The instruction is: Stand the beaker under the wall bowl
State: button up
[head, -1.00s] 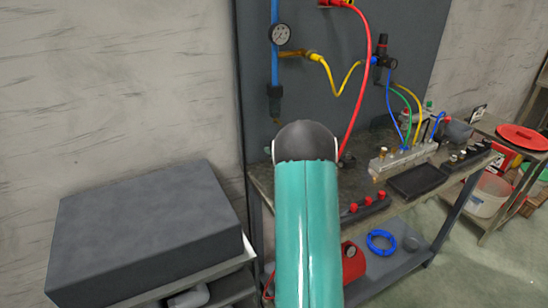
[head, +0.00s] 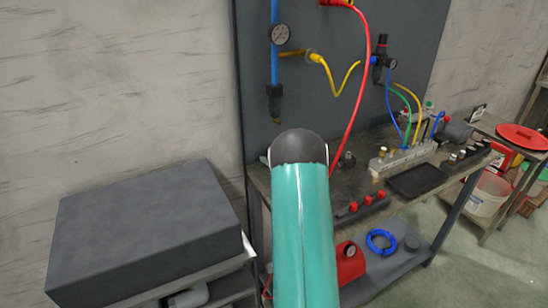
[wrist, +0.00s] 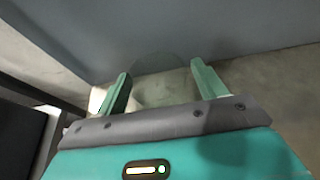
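A clear, faint glass beaker (wrist: 160,65) shows in the wrist view, its round rim seen between my two green fingers. My gripper (wrist: 160,80) appears shut on it, with a finger against each side. In the head view my arm hides the gripper and beaker. A dark bowl-like fitting (head: 275,107) hangs at the lower end of the blue wall pipe, above and slightly left of my arm's dark joint. A second dark unit (head: 381,60) with a small gauge is on the wall panel further right; I cannot tell which one is the wall bowl.
The workbench (head: 340,180) holds a manifold (head: 402,158), a black tray (head: 418,181) and red-knobbed parts (head: 362,203). A red hose (head: 360,100) hangs down to the bench. A large grey block (head: 145,235) stands at the left. The lower shelf carries a blue hose coil (head: 381,242).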

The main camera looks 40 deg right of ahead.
jog(key=shift+r, duration=0.2)
jog(key=v, duration=1.2)
jog(key=w+a+r+n+g+y, duration=0.1)
jog(key=a+r+n+y, duration=0.3)
jog(key=a, duration=0.5)
jog(key=w+a+r+n+y, duration=0.1)
jog(key=a+r+n, duration=0.4)
jog(key=a, duration=0.4)
jog(key=w+a+r+n+g+y, duration=0.1)
jog(key=a+r+n+y, duration=0.2)
jog(key=a+n, duration=0.5)
jog(key=s+a+r+n+g+y, duration=0.15)
jog(key=s+a+n, duration=0.25)
jog(key=a, duration=0.4)
jog(key=s+a+r+n+g, duration=0.1)
jog(key=s+a+n+g, duration=0.2)
jog(key=a, duration=0.4)
jog(key=s+a+n+h, duration=0.2)
jog(key=s+a+n, duration=0.1)
jog(key=s+n, duration=0.4)
jog(key=s+a+n+h, duration=0.3)
jog(key=s+a+n, duration=0.1)
jog(key=s+n, duration=0.4)
jog(key=s+g, duration=0.1)
jog(key=s, duration=0.1)
jog(key=shift+s+r+n, duration=0.2)
jog(key=shift+s+n, duration=0.1)
jog(key=shift+s, duration=0.1)
